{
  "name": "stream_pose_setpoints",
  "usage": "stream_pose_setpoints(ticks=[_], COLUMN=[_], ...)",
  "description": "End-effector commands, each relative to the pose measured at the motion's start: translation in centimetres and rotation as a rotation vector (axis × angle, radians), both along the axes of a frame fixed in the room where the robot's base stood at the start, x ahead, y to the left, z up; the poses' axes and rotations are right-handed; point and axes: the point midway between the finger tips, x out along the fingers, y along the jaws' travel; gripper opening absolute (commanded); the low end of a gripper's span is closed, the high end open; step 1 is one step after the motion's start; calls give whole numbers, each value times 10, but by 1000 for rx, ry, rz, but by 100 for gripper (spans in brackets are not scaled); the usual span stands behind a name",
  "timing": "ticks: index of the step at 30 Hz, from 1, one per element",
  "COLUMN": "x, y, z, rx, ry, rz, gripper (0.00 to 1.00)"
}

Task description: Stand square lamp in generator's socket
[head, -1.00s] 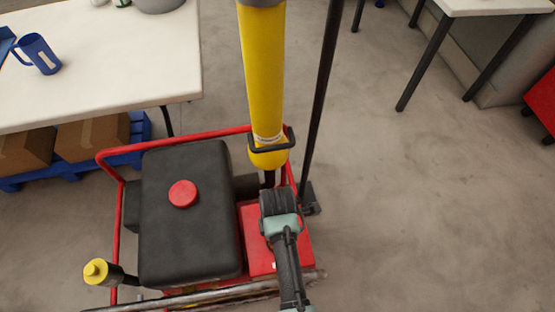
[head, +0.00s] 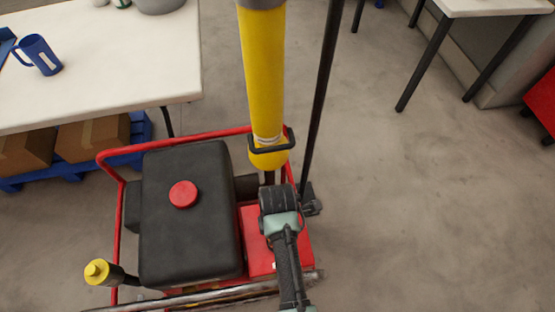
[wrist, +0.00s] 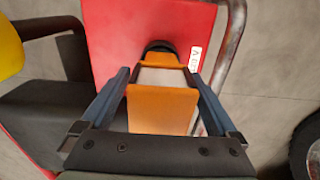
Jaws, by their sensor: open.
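The square lamp (wrist: 163,105) is orange with a pale panel, between my open gripper's two blue-grey fingers (wrist: 160,74) in the wrist view. Its far end is at a dark round fitting (wrist: 160,47), apparently the socket, on the generator's red panel (wrist: 115,30). I cannot tell how deep it sits or whether the fingers touch it. In the head view the generator (head: 187,235) has a black tank, red cap and red tube frame. My wrist (head: 283,222) is over its red right part and hides the lamp and fingertips.
A thick yellow column (head: 264,80) stands behind the red panel, close to my wrist, with a thin dark pole (head: 322,95) beside it. A white table (head: 110,75) with a blue mug (head: 40,55) is at the upper left.

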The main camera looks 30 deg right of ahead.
Motion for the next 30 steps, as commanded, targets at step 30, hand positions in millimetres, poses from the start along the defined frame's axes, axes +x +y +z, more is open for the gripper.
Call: stream_pose_setpoints(ticks=[30], x=[27], y=[-5], z=[125], rx=[-33], ry=[-101], rz=[-50], gripper=[95])
